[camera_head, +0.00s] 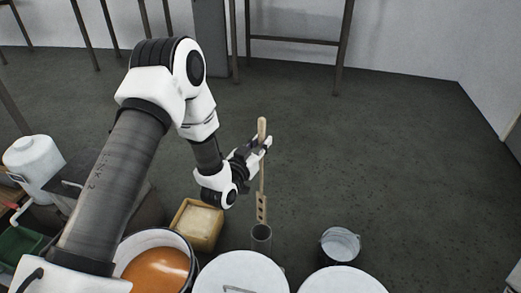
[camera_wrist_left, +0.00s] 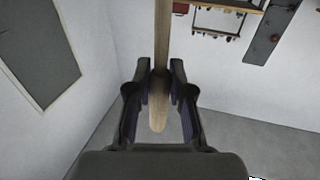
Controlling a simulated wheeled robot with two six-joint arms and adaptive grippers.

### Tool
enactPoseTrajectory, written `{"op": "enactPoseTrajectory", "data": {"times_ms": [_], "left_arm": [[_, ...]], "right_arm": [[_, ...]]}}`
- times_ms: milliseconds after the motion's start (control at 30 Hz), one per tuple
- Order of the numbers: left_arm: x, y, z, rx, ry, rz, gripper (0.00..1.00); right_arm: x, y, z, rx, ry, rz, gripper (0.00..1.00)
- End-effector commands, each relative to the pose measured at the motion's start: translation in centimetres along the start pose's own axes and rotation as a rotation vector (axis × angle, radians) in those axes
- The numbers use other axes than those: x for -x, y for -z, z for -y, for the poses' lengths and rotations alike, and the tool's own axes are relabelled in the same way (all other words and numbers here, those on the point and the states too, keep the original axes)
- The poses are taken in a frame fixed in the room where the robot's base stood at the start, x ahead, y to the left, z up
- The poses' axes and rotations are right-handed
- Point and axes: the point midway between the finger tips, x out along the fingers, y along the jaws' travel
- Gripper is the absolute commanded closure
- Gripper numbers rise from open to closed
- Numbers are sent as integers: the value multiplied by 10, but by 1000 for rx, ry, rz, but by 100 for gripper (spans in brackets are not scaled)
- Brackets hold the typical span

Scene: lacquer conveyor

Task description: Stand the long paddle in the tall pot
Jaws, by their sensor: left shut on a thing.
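The long paddle (camera_head: 261,184) is a pale wooden stick with holes in its flat lower end. My left gripper (camera_head: 262,147) is shut on its upper handle and holds it nearly upright. In the left wrist view the handle (camera_wrist_left: 161,50) runs between the two fingers (camera_wrist_left: 160,88). My right gripper is not in view.
A vat of orange liquid (camera_head: 158,268), a wooden box with pale contents (camera_head: 196,225) and white round lids (camera_head: 240,274) crowd around the pot. A metal bucket (camera_head: 340,245) stands at the right. The floor behind is clear.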

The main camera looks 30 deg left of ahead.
Motion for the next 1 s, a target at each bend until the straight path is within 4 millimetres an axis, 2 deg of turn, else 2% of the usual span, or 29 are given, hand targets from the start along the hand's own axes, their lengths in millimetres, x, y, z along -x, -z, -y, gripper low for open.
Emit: {"op": "enactPoseTrajectory", "data": {"times_ms": [167, 1000], "left_arm": [[0, -10, 0, 0, 0, -1, 100], [1, -91, 0, 0, 0, -1, 100]], "right_arm": [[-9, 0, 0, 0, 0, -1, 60], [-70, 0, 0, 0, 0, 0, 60]]}}
